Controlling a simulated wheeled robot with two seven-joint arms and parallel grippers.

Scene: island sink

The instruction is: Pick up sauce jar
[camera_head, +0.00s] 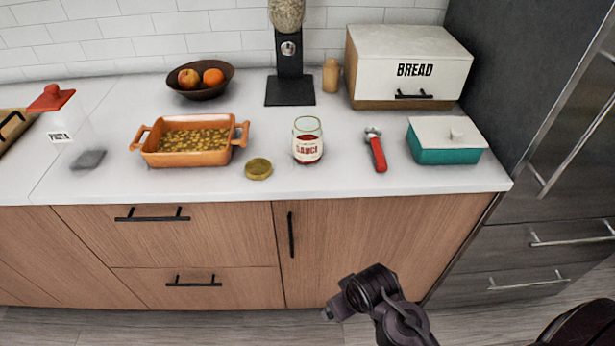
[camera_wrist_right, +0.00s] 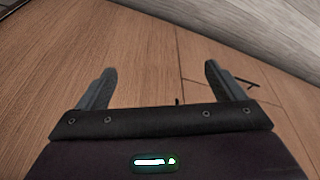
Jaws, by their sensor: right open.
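The sauce jar (camera_head: 308,140) is a clear glass jar with a white "SAUCE" label and red sauce low inside. It stands upright and lidless on the white counter, near the front edge. A gold lid (camera_head: 258,168) lies flat to its left. My right gripper (camera_head: 328,314) is below the counter, in front of the wooden cabinet doors, lower and nearer than the jar. In the right wrist view my right gripper (camera_wrist_right: 160,85) has its two fingers wide apart with nothing between them. The jar does not show in that view. My left gripper is not in view.
An orange baking dish (camera_head: 190,159) stands left of the jar. A red-handled can opener (camera_head: 376,152) and a teal box (camera_head: 446,156) lie to the right. A black dispenser stand (camera_head: 290,90) and bread box (camera_head: 408,90) stand behind. The counter's front edge lies between gripper and jar.

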